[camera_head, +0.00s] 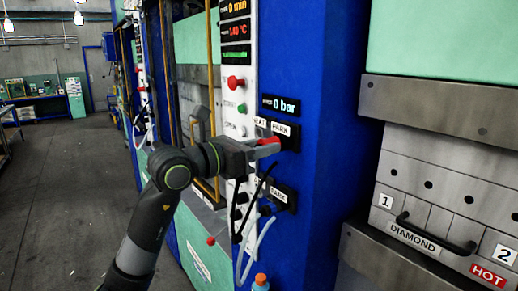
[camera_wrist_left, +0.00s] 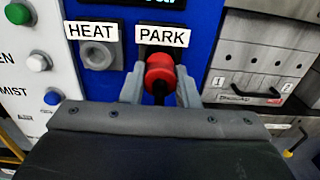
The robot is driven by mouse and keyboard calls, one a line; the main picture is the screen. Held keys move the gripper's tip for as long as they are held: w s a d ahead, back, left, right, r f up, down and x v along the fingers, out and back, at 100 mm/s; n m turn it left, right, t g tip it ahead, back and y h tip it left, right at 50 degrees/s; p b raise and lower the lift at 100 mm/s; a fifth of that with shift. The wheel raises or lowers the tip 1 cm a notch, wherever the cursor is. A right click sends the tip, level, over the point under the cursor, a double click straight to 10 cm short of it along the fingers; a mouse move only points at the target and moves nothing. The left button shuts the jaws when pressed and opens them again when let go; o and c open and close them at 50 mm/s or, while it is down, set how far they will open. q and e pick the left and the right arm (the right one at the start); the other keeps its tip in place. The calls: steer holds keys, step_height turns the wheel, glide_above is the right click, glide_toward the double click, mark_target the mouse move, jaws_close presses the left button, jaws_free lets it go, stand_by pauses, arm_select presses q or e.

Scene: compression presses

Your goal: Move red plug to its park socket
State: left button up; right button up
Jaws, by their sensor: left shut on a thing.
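My left gripper (camera_wrist_left: 160,88) is shut on the red plug (camera_wrist_left: 160,70), with one finger on each side of it. The plug is in front of the panel just below the PARK label (camera_wrist_left: 163,36) and hides the park socket behind it. I cannot tell whether the plug is seated or only in front of the socket. The heat socket (camera_wrist_left: 99,54), left of it under the HEAT label (camera_wrist_left: 92,31), is empty. In the head view the red plug (camera_head: 268,141) shows at the tip of my left gripper (camera_head: 266,147), near the PARK label (camera_head: 279,130). My right gripper is not in view.
Dark cables (camera_head: 240,215) and a light hose (camera_head: 256,250) hang below, near a second labelled socket panel (camera_head: 284,196). A white button panel (camera_head: 238,100) stands left of the sockets. A mould with a black handle (camera_head: 436,232) is at right. Open floor (camera_head: 60,200) lies left.

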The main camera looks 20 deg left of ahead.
arm_select(q)
steer(key=shift+w+d, duration=0.3)
steer(key=shift+w, duration=0.1)
steer(key=o, duration=1.1)
steer(key=b+v, duration=0.8)
steer(key=v, duration=0.9)
steer(key=shift+s+a, duration=0.1)
steer(key=shift+s, duration=0.05)
